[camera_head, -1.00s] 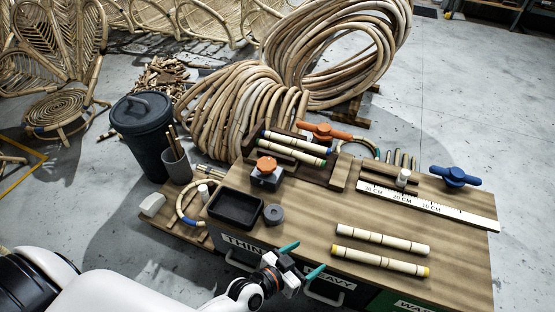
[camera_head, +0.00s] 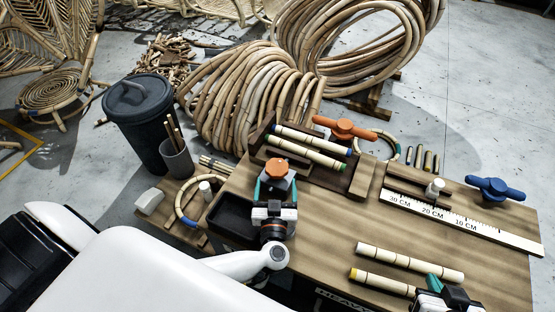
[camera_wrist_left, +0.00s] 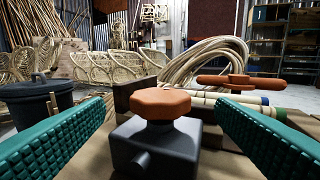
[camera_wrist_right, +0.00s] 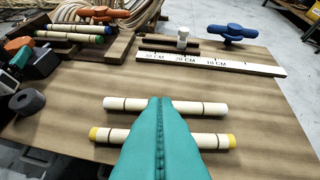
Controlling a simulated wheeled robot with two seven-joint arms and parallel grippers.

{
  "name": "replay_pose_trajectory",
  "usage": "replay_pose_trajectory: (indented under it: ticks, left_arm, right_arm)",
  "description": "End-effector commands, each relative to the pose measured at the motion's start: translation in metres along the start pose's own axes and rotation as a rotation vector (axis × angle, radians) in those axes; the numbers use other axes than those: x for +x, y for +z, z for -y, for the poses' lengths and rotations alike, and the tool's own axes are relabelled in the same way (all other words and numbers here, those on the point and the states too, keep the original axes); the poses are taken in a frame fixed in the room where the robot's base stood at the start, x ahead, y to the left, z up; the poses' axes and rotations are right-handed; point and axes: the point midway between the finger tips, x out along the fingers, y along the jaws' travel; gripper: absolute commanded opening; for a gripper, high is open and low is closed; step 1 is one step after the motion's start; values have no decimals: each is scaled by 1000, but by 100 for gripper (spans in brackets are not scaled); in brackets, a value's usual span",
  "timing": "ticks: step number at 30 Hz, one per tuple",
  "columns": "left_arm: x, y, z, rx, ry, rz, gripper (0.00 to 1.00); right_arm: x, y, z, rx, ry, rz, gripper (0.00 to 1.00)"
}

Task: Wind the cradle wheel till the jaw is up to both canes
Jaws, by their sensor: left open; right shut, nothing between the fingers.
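Two canes, one blue-ended (camera_head: 308,139) and one green-ended (camera_head: 305,153), lie side by side in a wooden cradle (camera_head: 362,182). An orange faceted wheel (camera_head: 276,168) tops a dark grey block (camera_wrist_left: 158,150) at the cradle's left front. My left gripper (camera_head: 276,187) is open, its teal fingers pointing at this block. In the left wrist view the wheel (camera_wrist_left: 160,103) sits between the spread fingers, apart from both. The gap between jaw and canes cannot be judged. My right gripper (camera_wrist_right: 158,105) is shut and empty, over the table's front right.
An orange winged handle (camera_head: 343,128) stands behind the cradle, a blue one (camera_head: 495,189) at the right. Two loose canes (camera_head: 410,262) (camera_head: 382,282) lie near my right gripper. A black tray (camera_head: 235,220) is beside my left gripper. A ruler (camera_head: 460,222) crosses the right side.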

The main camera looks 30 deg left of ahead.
Motion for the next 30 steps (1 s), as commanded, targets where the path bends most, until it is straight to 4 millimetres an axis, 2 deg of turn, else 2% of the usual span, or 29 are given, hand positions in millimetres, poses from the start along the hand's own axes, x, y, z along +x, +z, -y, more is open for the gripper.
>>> replay_pose_trajectory:
  ticks: [1, 6, 12, 15, 21, 28, 29, 30]
  left_arm:
    - [12, -2, 0, 1, 0, 5, 79]
    - [44, -2, 0, -1, -1, 5, 79]
    - [73, -1, 0, -1, -2, 4, 79]
    - [82, -1, 1, 0, -2, 2, 79]
    - [89, 0, 1, -1, -3, 1, 79]
    - [90, 0, 1, -2, -2, 1, 79]
    - [90, 0, 1, -2, -2, 1, 77]
    - [90, 0, 1, -2, -2, 1, 71]
  right_arm:
    - [4, 8, -2, 0, 4, 57, 0]
    - [6, 43, -7, -2, 17, 267, 0]
    - [0, 77, -12, -1, 29, 475, 0]
    - [-4, 88, -14, 0, 33, 544, 0]
    - [-10, 99, -15, 1, 37, 610, 0]
    - [-10, 100, -16, 1, 38, 615, 0]
    - [-10, 100, -15, 1, 37, 615, 0]
    - [-10, 100, -15, 1, 37, 615, 0]
